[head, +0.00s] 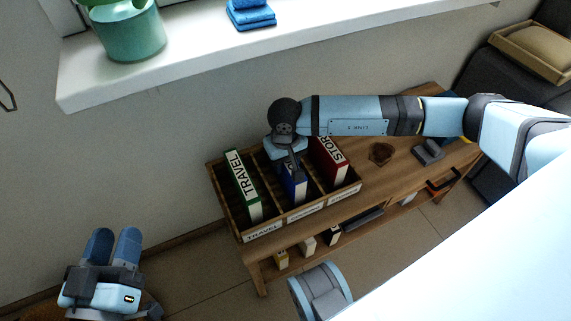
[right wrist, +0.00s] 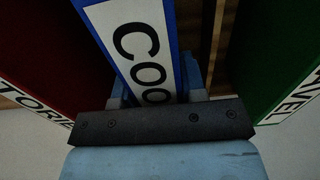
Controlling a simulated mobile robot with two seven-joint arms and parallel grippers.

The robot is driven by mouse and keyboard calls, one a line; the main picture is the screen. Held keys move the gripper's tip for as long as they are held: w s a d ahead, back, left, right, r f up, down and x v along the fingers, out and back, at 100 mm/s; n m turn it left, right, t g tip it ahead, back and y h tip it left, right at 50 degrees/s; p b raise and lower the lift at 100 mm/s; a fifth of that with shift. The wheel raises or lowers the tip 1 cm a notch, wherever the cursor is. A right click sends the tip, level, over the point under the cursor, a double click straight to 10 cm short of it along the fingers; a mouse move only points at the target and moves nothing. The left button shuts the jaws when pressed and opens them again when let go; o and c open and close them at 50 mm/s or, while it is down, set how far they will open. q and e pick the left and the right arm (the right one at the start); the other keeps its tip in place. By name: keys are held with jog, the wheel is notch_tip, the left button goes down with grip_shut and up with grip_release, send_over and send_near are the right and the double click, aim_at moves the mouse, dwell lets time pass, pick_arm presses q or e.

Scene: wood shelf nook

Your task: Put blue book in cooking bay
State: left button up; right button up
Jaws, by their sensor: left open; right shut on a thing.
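The blue book (head: 295,188) is upright in the middle bay of the wooden rack (head: 217,188), between the green and red books. Its white spine label (right wrist: 135,45) shows "COO" in the right wrist view; the rest is hidden by my gripper. My right gripper (head: 291,160) is shut on its upper end, from above. I cannot tell whether its bottom touches the bay floor. The middle bay's front label (head: 305,211) is too small to read. My left gripper (head: 114,245) is open and empty at the lower left, away from the rack.
The green TRAVEL book (head: 243,187) stands in the left bay and the red book (head: 331,163) in the right bay. The windowsill (head: 190,50) is behind, with a green pot (head: 130,33).

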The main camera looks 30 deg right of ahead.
jog(key=shift+f, duration=0.2)
jog(key=o, duration=0.7)
jog(key=shift+f, duration=0.1)
jog(key=o, duration=0.4)
